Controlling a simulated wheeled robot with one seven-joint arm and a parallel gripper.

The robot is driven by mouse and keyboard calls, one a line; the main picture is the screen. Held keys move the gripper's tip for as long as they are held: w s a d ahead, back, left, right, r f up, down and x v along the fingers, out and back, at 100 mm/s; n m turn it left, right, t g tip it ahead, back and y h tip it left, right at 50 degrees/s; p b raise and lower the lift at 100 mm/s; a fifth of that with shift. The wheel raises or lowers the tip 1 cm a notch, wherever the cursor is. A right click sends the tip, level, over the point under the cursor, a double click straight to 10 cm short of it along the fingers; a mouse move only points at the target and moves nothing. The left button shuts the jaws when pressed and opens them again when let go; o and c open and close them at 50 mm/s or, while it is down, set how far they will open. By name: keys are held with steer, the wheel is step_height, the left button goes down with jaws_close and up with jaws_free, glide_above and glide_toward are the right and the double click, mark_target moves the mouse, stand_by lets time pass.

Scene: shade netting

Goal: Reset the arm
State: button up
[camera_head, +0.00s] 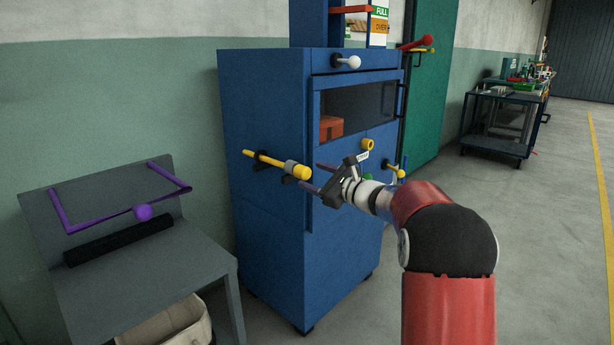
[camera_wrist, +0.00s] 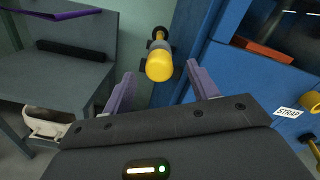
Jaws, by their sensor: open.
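My arm reaches in from the lower right in the head view toward the front left edge of the blue cabinet (camera_head: 265,130). My gripper (camera_head: 315,177) is open, with its two purple fingers pointing left. In the wrist view the fingertips (camera_wrist: 160,74) are spread apart. A yellow rod (camera_head: 275,162) with a grey collar sticks out along the cabinet's left side. In the wrist view the rod's rounded yellow end (camera_wrist: 160,67) shows between the fingertips, with clear gaps on both sides. Neither finger visibly touches it.
A grey bench (camera_head: 190,254) with a purple bar frame (camera_head: 92,224) stands left. A beige bin (camera_head: 165,325) sits under it. The floor at right is clear up to a dark cart (camera_head: 496,125).

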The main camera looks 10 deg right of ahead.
steer(key=s+a+f+n+g+h, duration=0.1)
steer(key=s+a+n+g, duration=0.2)
steer(key=s, duration=0.5)
steer(key=s+a+n+g, duration=0.2)
steer(key=s+n, duration=0.2)
steer(key=s, duration=0.3)
steer(key=s+a+f+n+g+h, duration=0.1)
steer(key=s+a+n+g, duration=0.2)
steer(key=s, duration=0.5)
steer(key=s+d+f+n+h, duration=0.2)
steer(key=s+f+n+h, duration=0.1)
steer(key=s, duration=0.4)
steer(key=s+d+f+n+h, duration=0.2)
steer(key=s+n, duration=0.3)
steer(key=s, duration=0.3)
steer(key=s+d+f+n+h, duration=0.3)
steer(key=s+n+h, duration=0.1)
steer(key=s, duration=0.4)
steer(key=shift+s+d+f+n+g, duration=0.25)
steer(key=shift+d+f+n+g, duration=0.1)
steer(key=shift+d+n+g, duration=0.05)
